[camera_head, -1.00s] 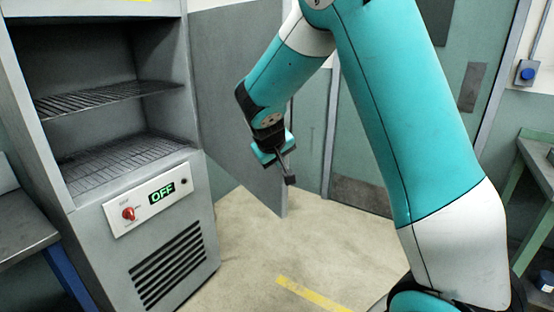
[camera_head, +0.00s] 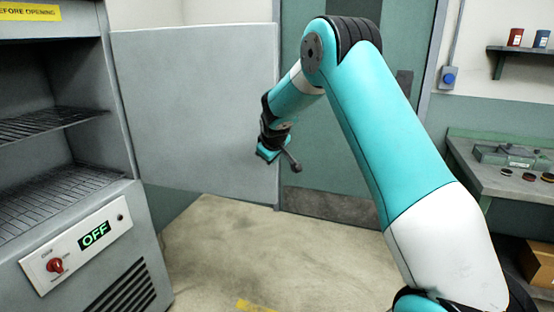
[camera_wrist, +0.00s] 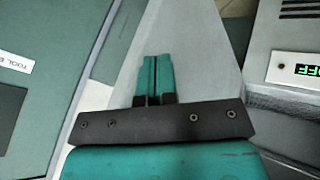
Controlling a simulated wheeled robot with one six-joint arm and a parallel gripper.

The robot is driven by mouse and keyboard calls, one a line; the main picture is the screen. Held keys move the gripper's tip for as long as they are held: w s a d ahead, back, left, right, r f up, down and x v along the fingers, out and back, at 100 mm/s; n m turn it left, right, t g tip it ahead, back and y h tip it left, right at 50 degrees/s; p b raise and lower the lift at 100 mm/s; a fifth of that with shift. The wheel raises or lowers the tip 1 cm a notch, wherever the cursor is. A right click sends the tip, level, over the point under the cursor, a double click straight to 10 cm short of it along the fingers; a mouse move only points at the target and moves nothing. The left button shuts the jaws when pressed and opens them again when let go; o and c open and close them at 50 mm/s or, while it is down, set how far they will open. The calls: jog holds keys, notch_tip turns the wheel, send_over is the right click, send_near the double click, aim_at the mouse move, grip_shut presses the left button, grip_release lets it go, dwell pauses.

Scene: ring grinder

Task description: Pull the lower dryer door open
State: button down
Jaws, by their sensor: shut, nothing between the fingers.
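The lower dryer door (camera_head: 195,110) stands wide open, a flat grey panel reaching right from the dryer's side. The dryer (camera_head: 75,262) is at the left, its lower chamber with wire shelves exposed. My gripper (camera_head: 268,154) is near the door's free edge, in front of it; whether it touches the door is unclear. In the wrist view my gripper (camera_wrist: 154,60) has its teal fingers together with nothing between them, in front of a pale grey panel (camera_wrist: 195,45) that looks like the door. I cannot make out the door handle.
The dryer's panel (camera_head: 78,245) reads OFF beside a red knob. A green room door (camera_head: 330,140) is behind my arm. A workbench (camera_head: 480,180) with small items stands at the right, below a shelf (camera_head: 520,50). The floor (camera_head: 220,250) before the dryer is clear.

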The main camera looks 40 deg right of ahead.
dwell(0.3)
jog(key=s+f+b+v, duration=0.2)
jog(key=b+v, duration=0.1)
jog(key=v, duration=0.9)
jog(key=s+a+n+g+y, duration=0.1)
jog(key=s+a+y, duration=0.2)
jog(key=s+a, duration=0.55)
jog(key=s+a+n+g+y, duration=0.1)
jog(key=s+a+y, duration=0.1)
jog(key=s+a, duration=0.65)
jog(key=s+a+f+n+g+y, duration=0.1)
jog(key=s+a+g, duration=0.1)
jog(key=s+a, duration=0.4)
jog(key=s+a+n+g+y, duration=0.1)
jog(key=s+a, duration=0.4)
jog(key=s, duration=0.6)
jog(key=shift+s+a+f+g+y, duration=0.15)
jog(key=shift+a+f+g+y, duration=0.25)
jog(key=shift+g, duration=0.3)
